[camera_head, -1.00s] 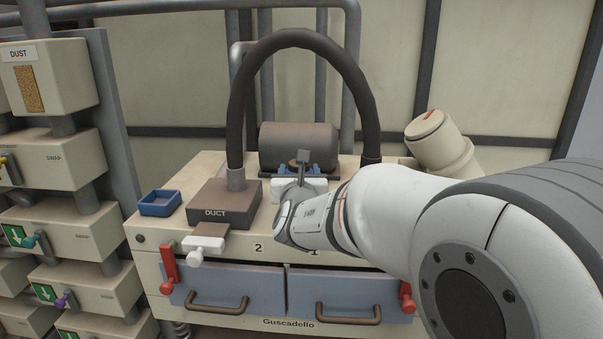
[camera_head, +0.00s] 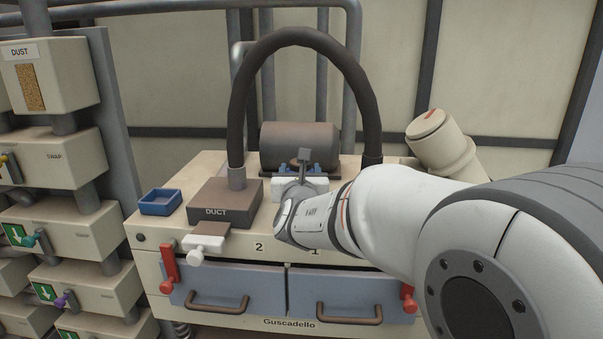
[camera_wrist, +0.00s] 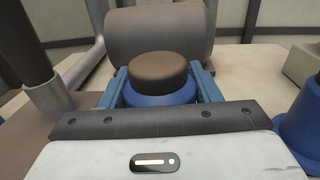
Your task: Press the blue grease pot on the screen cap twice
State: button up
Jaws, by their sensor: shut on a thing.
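My gripper (camera_wrist: 158,88) is shut on a round blue pot (camera_wrist: 160,98) with a dark brown top, one blue finger on each side. I take this for the blue grease pot. Its underside is hidden by my gripper's body, and I cannot tell whether it touches anything below. In the head view my gripper (camera_head: 299,168) is over the beige machine top, in front of the dark drum, and the pot is hidden. I cannot make out for sure which part is the screen cap.
The dark drum (camera_head: 300,146) lies just behind my gripper. A black hose (camera_head: 240,105) arches over it to the duct box (camera_head: 226,200). A blue tray (camera_head: 160,202) sits left. A beige capped cylinder (camera_head: 440,142) leans at right. Another blue object (camera_wrist: 303,115) stands right in the wrist view.

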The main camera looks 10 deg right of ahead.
jog(key=shift+r, duration=0.6)
jog(key=shift+f+b, duration=0.95)
jog(key=shift+b, duration=0.1)
dwell(0.9)
jog(key=shift+r, duration=0.2)
jog(key=shift+r+p, duration=0.4)
jog(key=shift+r, duration=0.35)
jog(key=shift+r+p, duration=1.45)
jog(key=shift+r, duration=1.15)
jog(key=shift+f, duration=0.1)
